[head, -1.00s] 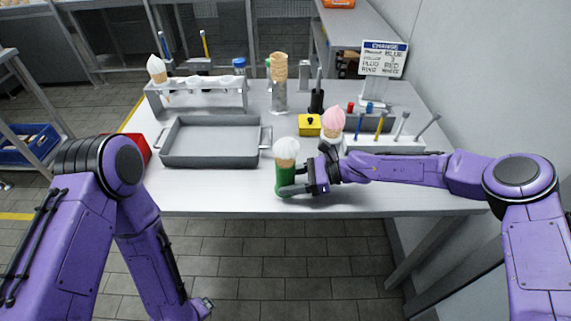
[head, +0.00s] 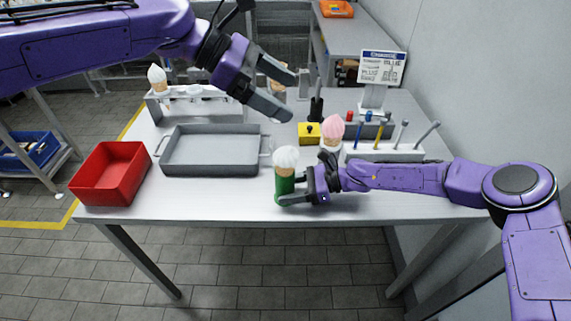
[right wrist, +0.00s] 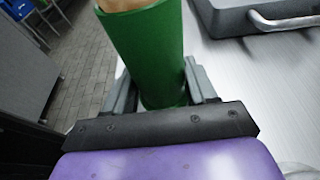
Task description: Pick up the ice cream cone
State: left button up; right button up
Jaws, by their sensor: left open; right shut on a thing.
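An ice cream cone with a white top (head: 286,158) stands upright in a green cup (head: 283,187) near the table's front edge. My right gripper (head: 298,189) is shut on the green cup from the right. In the right wrist view the green cup (right wrist: 150,55) is between the fingers, with a bit of tan cone (right wrist: 118,4) at its top. My left gripper (head: 288,97) is open and empty, reaching in from the left above the back of the table, behind and higher than the cone. It mostly hides the holder of stacked cones behind it.
A grey tray (head: 164,160) lies left of the cup and a red bin (head: 110,172) at the table's left end. A rack with a white-topped cone (head: 157,78) is behind. A pink-topped cone (head: 332,128), yellow box (head: 309,138) and white tool block (head: 385,152) are right.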

pick_arm(q)
jog(key=w+a+y, duration=0.1)
jog(key=w+a, duration=0.1)
jog(key=n+y, duration=0.2)
jog(key=y, duration=0.4)
send_near(286, 161)
jog(key=w+f, duration=0.2)
jog(key=shift+h, duration=0.3)
jog(key=x, duration=1)
jog(key=shift+w+a+f, duration=0.2)
jog(key=shift+w+f, duration=0.1)
jog(key=shift+f, duration=0.1)
jog(key=c, duration=0.7)
